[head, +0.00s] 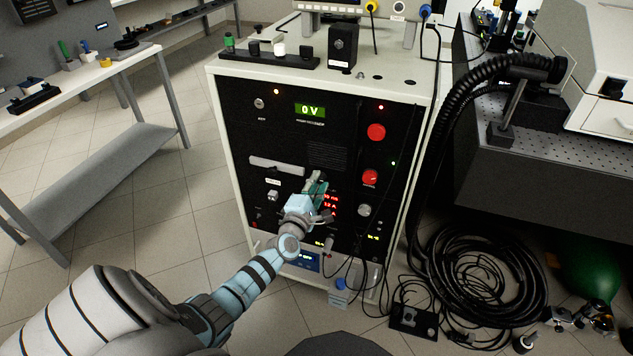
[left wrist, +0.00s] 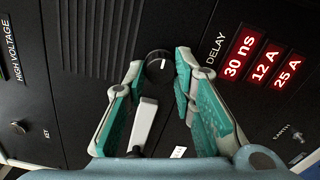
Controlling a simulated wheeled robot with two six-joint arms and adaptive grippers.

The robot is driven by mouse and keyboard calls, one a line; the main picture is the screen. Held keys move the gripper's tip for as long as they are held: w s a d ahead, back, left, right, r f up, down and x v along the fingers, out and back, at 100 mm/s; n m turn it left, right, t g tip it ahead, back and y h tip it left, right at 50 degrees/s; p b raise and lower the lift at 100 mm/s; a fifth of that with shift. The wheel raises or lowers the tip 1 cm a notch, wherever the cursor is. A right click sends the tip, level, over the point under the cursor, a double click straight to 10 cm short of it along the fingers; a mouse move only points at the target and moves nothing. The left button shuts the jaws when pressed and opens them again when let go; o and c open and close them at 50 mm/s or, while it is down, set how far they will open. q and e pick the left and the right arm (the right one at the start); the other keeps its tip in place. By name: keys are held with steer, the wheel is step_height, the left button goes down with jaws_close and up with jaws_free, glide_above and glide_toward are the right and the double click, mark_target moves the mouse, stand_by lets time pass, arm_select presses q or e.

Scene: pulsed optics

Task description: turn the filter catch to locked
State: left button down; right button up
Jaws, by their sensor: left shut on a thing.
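My left gripper (head: 318,180) is at the black front panel of the white cabinet (head: 238,190), beside the red displays. In the left wrist view its teal-padded fingers (left wrist: 160,62) stand on either side of a black round knob (left wrist: 159,66) with a white mark, and are shut on it. A pale lever-like bar (left wrist: 145,118) shows between the fingers, nearer the wrist. No readable label names a filter catch, so I cannot tell which part it is. The head view hides the knob behind the gripper. My right gripper is not in view.
Red buttons (head: 376,131) and a green "0 V" display (head: 310,110) are on the panel. Red displays (left wrist: 264,60) and a key switch (left wrist: 19,127) flank the gripper. Cables (head: 480,275) lie coiled on the floor at right. A side table (head: 110,75) stands at left.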

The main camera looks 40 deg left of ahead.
arm_select(q)
steer(key=shift+f+m, duration=0.15)
steer(key=shift+m, duration=0.45)
steer(key=c, duration=1.3)
jaws_free()
steer(key=shift+s, duration=0.1)
steer(key=shift+c, duration=0.2)
steer(key=v, duration=1.2)
